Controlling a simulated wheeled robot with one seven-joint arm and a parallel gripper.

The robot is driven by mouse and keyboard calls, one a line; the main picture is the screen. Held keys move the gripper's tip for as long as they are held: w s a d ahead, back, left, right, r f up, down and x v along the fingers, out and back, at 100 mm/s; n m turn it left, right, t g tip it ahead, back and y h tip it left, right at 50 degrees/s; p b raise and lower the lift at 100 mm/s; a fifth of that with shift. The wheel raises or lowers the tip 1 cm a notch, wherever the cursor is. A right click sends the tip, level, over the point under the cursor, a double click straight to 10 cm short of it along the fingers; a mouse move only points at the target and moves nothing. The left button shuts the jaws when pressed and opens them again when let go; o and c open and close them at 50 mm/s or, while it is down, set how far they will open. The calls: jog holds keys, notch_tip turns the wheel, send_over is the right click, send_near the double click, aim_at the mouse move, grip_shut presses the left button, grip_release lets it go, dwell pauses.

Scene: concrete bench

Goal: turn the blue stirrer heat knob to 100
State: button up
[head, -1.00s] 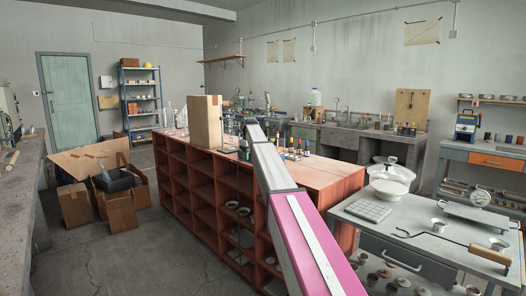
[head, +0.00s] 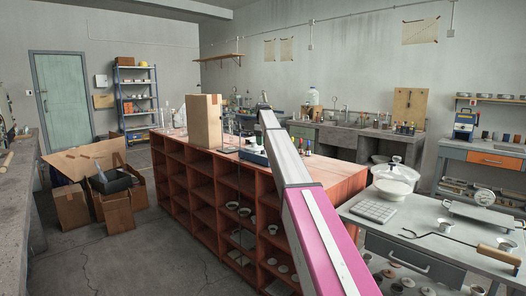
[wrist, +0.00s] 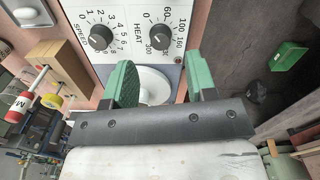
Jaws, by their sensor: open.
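The stirrer's white front panel (wrist: 128,14) fills the top middle of the wrist view. The dark grey heat knob (wrist: 158,38) is on its right half, with a number ring including 60, 100, 160 and 300. I cannot tell the knob's exact setting. The similar speed knob (wrist: 100,37) is to its left. My gripper (wrist: 160,82) has green fingers spread apart, with nothing between them touching the knob. The heat knob appears beyond the fingertips, between their lines. In the head view a blue device (head: 252,156), likely the stirrer, is partly hidden by my arm.
A round white disc (wrist: 152,84) shows behind the fingers. A cardboard box (head: 203,121) stands left on the red-brown shelf bench (head: 335,172). Left in the wrist view are a wooden block (wrist: 68,66) and a red-capped item (wrist: 13,117). A grey table (head: 421,222) stands at right.

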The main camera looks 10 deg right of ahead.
aim_at(263, 152)
notch_tip(263, 152, down, 5)
jog(key=shift+r, duration=0.1)
jog(key=c, duration=0.9)
jog(key=shift+c, duration=0.2)
